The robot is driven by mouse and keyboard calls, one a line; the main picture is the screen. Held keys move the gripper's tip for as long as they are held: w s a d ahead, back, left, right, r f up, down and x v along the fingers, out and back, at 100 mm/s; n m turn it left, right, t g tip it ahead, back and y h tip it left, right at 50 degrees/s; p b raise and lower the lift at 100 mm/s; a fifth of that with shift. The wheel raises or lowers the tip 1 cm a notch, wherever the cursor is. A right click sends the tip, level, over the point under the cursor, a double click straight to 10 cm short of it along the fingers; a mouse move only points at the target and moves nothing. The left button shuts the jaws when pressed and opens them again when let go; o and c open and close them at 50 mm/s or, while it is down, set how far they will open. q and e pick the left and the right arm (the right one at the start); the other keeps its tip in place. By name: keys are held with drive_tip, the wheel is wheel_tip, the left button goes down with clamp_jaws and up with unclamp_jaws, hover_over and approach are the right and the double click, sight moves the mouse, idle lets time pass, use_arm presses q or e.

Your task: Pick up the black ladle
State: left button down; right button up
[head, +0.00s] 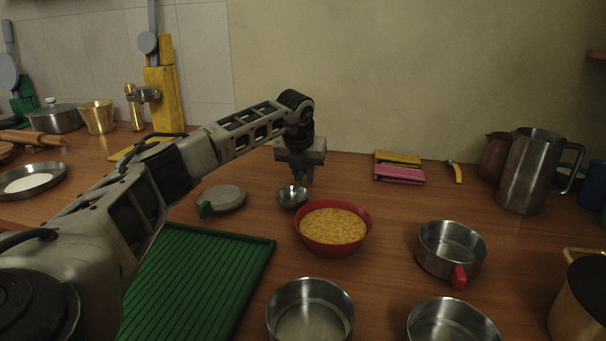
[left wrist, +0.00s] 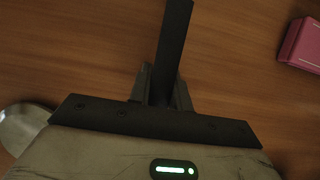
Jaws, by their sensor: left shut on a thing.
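My left gripper (head: 300,178) points down at the back of the counter, just behind the red bowl. It is shut on the black ladle, whose dark flat handle (left wrist: 175,40) runs up between the fingers in the left wrist view. In the head view the ladle's shiny metal bowl (head: 291,198) shows just below the gripper, left of the red bowl. The gripper hides most of the handle there. I cannot tell whether the ladle touches the counter. My right gripper is in neither view.
A red bowl of yellow food (head: 333,228) stands right in front of the ladle. A grey round lid (head: 224,197) lies to the left, near a green ribbed board (head: 195,285). Steel pots (head: 451,250) stand to the right.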

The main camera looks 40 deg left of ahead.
use_arm(q)
drive_tip(key=shift+r, duration=0.7)
wheel_tip(320, 180, up, 2)
drive_tip(key=shift+s+r+p, duration=0.15)
drive_tip(key=shift+r+p, duration=0.05)
drive_tip(key=shift+p, duration=0.3)
drive_tip(key=s+r, duration=0.1)
drive_tip(key=s+d+r, duration=0.1)
drive_tip(key=s+r, duration=0.1)
drive_tip(key=s+r+p, duration=0.1)
drive_tip(key=r, duration=0.1)
drive_tip(key=shift+s+d+r, duration=0.15)
drive_tip(key=shift+d+r, duration=0.1)
drive_tip(key=shift+d, duration=0.15)
drive_tip(key=s+d+r, duration=0.3)
drive_tip(key=s, duration=0.5)
drive_tip(key=shift+s+d+r, duration=0.15)
drive_tip(key=shift+d+r, duration=0.15)
drive_tip(key=shift+d, duration=0.05)
